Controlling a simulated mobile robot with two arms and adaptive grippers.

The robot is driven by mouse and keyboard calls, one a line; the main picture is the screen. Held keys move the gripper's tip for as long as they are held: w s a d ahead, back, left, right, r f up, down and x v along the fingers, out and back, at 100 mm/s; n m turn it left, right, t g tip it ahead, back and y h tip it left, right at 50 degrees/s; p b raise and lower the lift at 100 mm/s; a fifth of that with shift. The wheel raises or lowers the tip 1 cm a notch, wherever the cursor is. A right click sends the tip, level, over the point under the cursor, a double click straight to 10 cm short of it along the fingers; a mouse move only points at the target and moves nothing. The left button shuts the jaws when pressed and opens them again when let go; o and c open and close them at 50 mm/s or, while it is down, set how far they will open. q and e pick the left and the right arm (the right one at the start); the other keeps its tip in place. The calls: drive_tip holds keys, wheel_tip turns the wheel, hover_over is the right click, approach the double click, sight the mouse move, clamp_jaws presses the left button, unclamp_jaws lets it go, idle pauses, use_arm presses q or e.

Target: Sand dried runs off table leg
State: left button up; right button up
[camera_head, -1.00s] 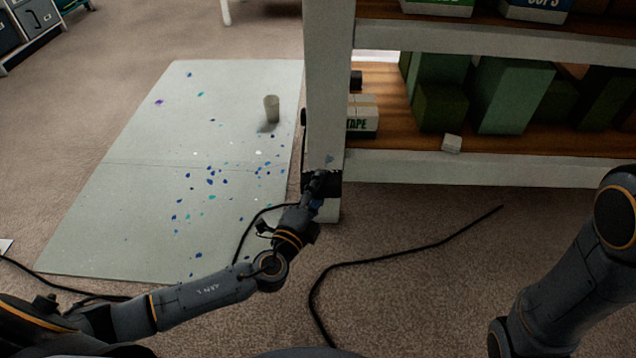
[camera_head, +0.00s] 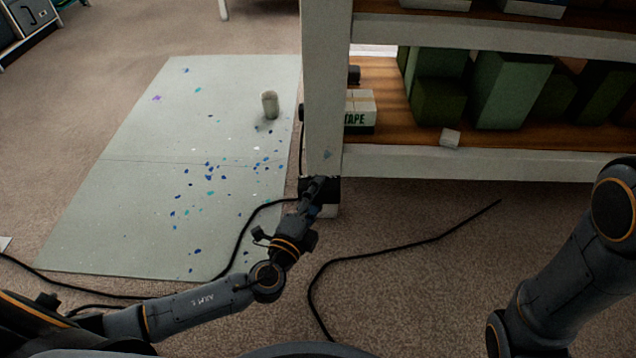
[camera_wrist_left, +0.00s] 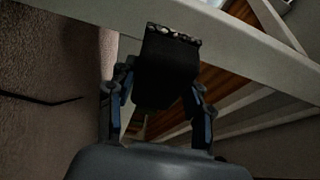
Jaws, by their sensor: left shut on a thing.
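The white table leg (camera_head: 326,90) stands upright at the near left corner of the shelved table. A small bluish mark (camera_head: 326,154) shows low on its face. My left gripper (camera_head: 317,188) is shut on a dark block (camera_wrist_left: 165,68), probably the sanding block, with pale specks along its far edge. The block is at the leg's lower end, just below the mark, and appears to be against it; exact contact is hard to tell. The block hides part of the leg. My right gripper is out of view; only its arm shows at right.
A pale mat (camera_head: 130,200) with blue and purple spatters lies left of the leg, with a grey cup (camera_head: 270,104) on it. Black cable (camera_head: 400,252) runs over the carpet.

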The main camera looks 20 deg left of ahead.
use_arm(q)
drive_tip(key=b, duration=0.2)
approach(340, 156)
drive_tip(key=shift+w+a+r, duration=0.1)
drive_tip(key=shift+w+a, duration=1.15)
drive_tip(key=shift+w, duration=0.25)
drive_tip(key=shift+w+a, duration=0.15)
drive_tip(key=shift+w, duration=0.35)
drive_tip(key=shift+w+a, duration=0.15)
drive_tip(key=shift+w, duration=0.35)
drive_tip(key=shift+w+d, duration=0.25)
drive_tip(key=shift+d, duration=0.7)
drive_tip(key=shift+w+d, duration=0.2)
drive_tip(key=shift+d, duration=0.75)
drive_tip(key=shift+w, duration=0.1)
drive_tip(key=shift+c, duration=0.2)
